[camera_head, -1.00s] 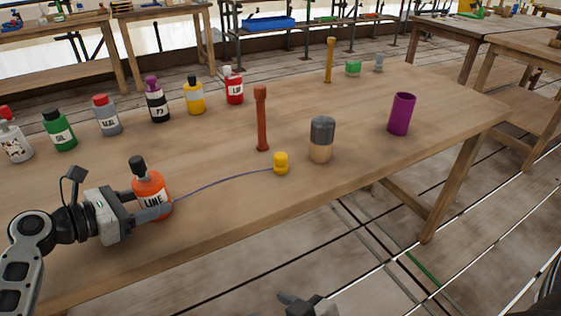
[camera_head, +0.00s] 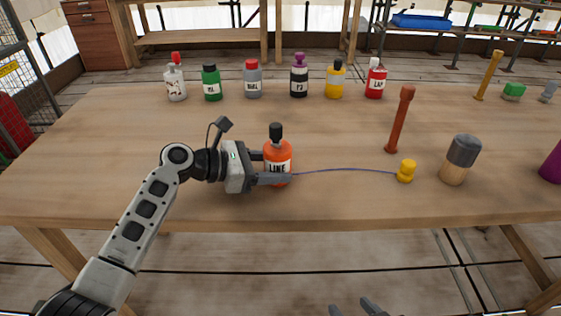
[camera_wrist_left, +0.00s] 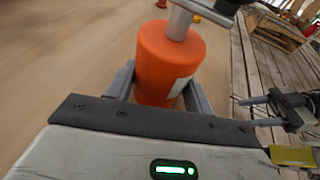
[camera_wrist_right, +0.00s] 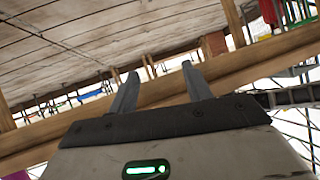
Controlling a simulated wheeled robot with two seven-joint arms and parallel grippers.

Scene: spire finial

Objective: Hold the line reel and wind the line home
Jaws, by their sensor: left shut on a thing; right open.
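The line reel is an orange bottle (camera_head: 278,151) labelled LINE with a black knob on top, standing upright on the table. My left gripper (camera_head: 276,181) is shut around its body; the left wrist view shows the orange body (camera_wrist_left: 168,62) between both fingers. A thin blue line (camera_head: 340,169) runs from the reel to a small yellow peg-like piece (camera_head: 405,172) on the table to the right. My right gripper (camera_head: 358,309) is at the bottom edge of the head view, below the table's front edge. In the right wrist view its fingers (camera_wrist_right: 155,88) are apart and empty.
A reddish-brown post (camera_head: 400,118) and a grey-topped wooden cylinder (camera_head: 459,160) stand near the yellow piece. Several labelled bottles, such as the green one (camera_head: 211,83), line the back. A purple cup (camera_head: 552,165) is at the right edge. The table (camera_head: 130,150) is clear left of the reel.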

